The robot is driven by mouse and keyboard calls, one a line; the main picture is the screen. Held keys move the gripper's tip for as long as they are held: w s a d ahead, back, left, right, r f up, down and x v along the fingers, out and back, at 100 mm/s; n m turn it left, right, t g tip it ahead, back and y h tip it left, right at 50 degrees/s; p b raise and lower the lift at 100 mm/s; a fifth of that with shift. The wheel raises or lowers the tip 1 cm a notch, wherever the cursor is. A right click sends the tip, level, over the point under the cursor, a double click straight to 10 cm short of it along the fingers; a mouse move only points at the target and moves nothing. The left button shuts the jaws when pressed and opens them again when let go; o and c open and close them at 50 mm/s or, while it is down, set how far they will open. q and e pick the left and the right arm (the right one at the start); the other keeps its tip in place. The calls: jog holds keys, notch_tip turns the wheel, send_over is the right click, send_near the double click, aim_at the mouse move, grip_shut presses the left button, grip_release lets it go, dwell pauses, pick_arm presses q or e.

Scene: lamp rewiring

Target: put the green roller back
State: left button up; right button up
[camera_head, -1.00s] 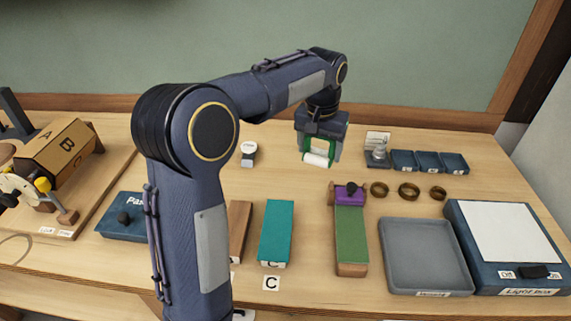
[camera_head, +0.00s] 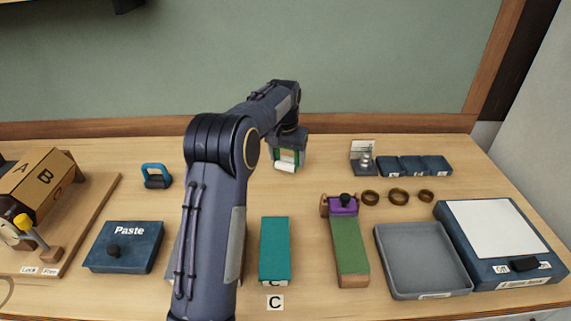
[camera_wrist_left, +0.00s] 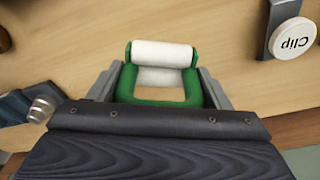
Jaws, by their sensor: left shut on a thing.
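The green roller (camera_head: 286,167) has a green frame and a white cylinder. My left gripper (camera_head: 287,155) is shut on its green frame, towards the back of the table, with the white cylinder hanging lowest. In the left wrist view the roller (camera_wrist_left: 162,55) sits between the two grey fingers of my left gripper (camera_wrist_left: 160,88), its white cylinder beyond the fingertips. I cannot tell whether the cylinder touches the table. My right gripper is not in view.
A blue-handled tool (camera_head: 156,175) stands at the back left, near the Paste box (camera_head: 124,246). A teal block (camera_head: 274,250), a green strip (camera_head: 349,248), a grey tray (camera_head: 422,260) and a light box (camera_head: 503,245) lie in front. A round Clip label (camera_wrist_left: 292,38) shows in the wrist view.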

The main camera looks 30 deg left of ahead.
aim_at(285, 159)
pick_arm(q)
jog(key=shift+w+a+f, duration=0.2)
jog(key=shift+a+f, duration=0.1)
jog(key=shift+f, duration=0.1)
jog(key=shift+w+a+f, duration=0.1)
jog(key=shift+a+f, duration=0.05)
jog(key=shift+f, duration=1.65)
jog(key=shift+f, duration=0.1)
jog(key=o, duration=1.1)
